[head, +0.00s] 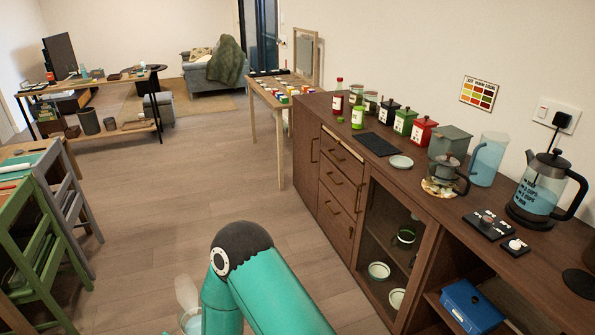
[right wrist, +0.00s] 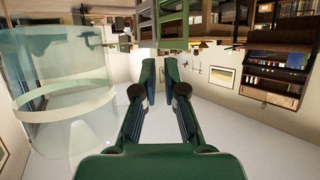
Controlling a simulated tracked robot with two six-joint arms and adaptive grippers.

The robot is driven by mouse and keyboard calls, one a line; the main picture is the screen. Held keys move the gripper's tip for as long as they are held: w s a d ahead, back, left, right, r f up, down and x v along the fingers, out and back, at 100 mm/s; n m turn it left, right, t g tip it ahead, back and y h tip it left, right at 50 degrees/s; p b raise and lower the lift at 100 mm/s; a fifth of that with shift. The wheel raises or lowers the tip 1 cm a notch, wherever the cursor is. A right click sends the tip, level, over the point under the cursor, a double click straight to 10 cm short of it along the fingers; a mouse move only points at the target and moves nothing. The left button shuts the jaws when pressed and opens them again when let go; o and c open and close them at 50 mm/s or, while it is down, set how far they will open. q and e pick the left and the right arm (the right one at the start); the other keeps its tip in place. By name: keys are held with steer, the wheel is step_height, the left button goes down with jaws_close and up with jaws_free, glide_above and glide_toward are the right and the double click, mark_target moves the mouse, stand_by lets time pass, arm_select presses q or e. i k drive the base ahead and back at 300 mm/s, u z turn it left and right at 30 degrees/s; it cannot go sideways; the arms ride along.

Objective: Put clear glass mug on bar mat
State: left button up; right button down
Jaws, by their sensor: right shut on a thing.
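A clear glass mug (right wrist: 62,95) fills the left side of the right wrist view, close to the camera, its walls see-through. My right gripper (right wrist: 161,92) is shut on it, but the exact place of contact is hard to make out. In the head view a pale glassy shape (head: 188,303), probably the mug, shows beside my teal right arm, which hides part of it. The bar mat, a flat black rectangle (head: 376,145), lies bare on the brown sideboard. The mug is well apart from it, off the sideboard's left side. My left gripper is not in view.
The sideboard (head: 310,150) also bears a small plate (head: 401,162), red (head: 423,131), green (head: 404,122) and black (head: 388,112) canisters near the mat, a glass pitcher (head: 489,158) and a kettle (head: 543,188). Open wooden floor lies left of it.

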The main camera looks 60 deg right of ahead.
mark_target(374, 146)
steer(key=u, duration=0.15)
steer(key=i, duration=1)
steer(key=z, duration=1.2)
